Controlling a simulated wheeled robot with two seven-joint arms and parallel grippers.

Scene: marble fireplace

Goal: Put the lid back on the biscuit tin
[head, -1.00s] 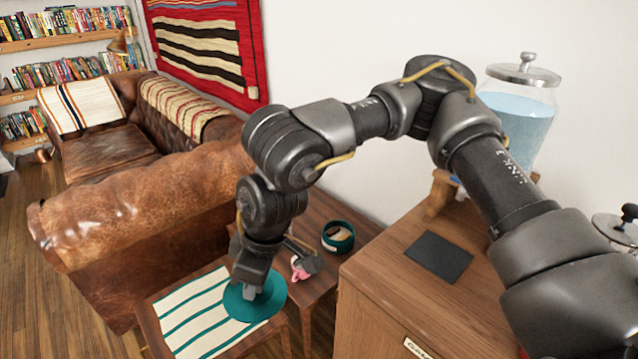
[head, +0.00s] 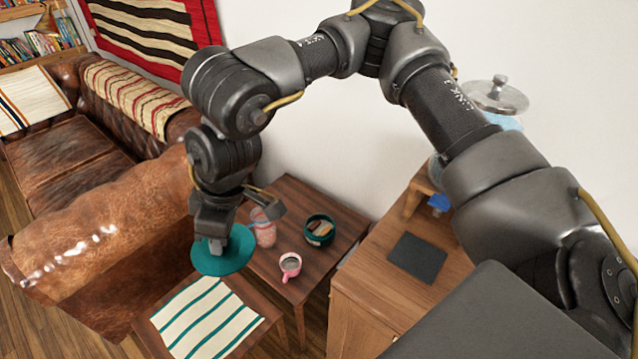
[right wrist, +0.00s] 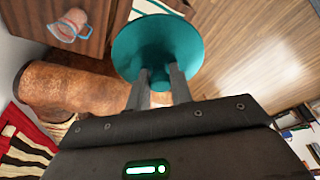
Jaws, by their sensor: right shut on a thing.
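The biscuit tin (head: 318,243) is a round teal tin on the dark wooden side table (head: 338,262). It is open at the top, and brown and pale biscuits show inside. The lid (head: 237,257) is a flat teal disc. My right gripper (head: 217,246) is shut on it and holds it in the air, left of the tin and apart from it. In the right wrist view, the lid (right wrist: 157,35) is beyond the two fingers (right wrist: 159,80), which grip at its middle. My left gripper is not in view.
A pink mug (head: 289,268) stands in front of the tin, and a clear pinkish jar (head: 264,230) stands to its left. A stool with a striped cloth (head: 208,318) is in front. A wooden cabinet (head: 385,300) is at right, a leather sofa (head: 100,235) at left.

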